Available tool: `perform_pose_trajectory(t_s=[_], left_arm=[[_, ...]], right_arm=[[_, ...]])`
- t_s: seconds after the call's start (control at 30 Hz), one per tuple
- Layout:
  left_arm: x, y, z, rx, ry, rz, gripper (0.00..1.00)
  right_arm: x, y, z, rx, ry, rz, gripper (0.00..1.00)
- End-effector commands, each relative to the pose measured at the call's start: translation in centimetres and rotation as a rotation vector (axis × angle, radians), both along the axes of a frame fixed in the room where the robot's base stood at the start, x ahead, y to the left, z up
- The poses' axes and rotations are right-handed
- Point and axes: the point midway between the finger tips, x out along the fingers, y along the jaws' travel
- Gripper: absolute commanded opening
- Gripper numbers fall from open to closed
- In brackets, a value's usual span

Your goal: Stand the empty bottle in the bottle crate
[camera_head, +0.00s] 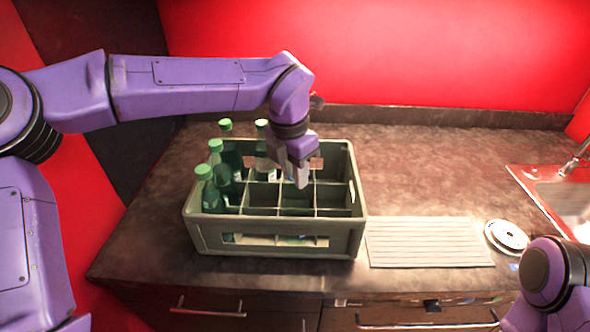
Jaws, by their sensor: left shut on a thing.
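The bottle crate (278,237) is a grey-green box with a grid of compartments, standing on the counter. Several green bottles with green caps, such as the front one (210,190), stand in its left compartments. A pale-topped bottle (262,126) shows just left of my left gripper, partly hidden by it. My left gripper (301,176) points down over the middle of the crate, its fingertips at about the height of the dividers. It is shut on the empty bottle, which the gripper and crate hide, so its tilt and exact compartment cannot be told. My right gripper is out of view.
The crate's right compartments look empty. A ribbed drainboard (428,242) lies right of the crate, with a round white disc (507,236) beyond it. A sink (555,190) with a tap is at the far right. My right arm fills the lower right corner.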

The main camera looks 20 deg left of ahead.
Motion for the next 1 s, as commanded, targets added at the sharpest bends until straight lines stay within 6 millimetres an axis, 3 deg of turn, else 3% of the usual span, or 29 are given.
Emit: perform_pose_trajectory(t_s=[0.3, 0.33, 0.4, 0.77, 1.0], left_arm=[[0.0, 0.0, -0.4, -0.001, -0.003, 0.000, 0.00], [0.0, 0.0, -0.4, -0.001, -0.002, 0.000, 0.37], [0.0, 0.0, -0.3, -0.001, -0.002, 0.000, 0.54], [0.0, 0.0, 0.6, 0.000, -0.004, 0.001, 0.54], [-0.6, 0.3, 6.2, -0.003, -0.007, 0.002, 0.54]], right_arm=[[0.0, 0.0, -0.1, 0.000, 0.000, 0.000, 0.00], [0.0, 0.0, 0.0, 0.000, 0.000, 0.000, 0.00], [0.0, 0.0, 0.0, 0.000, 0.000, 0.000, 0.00], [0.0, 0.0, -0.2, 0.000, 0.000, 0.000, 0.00], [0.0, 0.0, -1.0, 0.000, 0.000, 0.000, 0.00]])
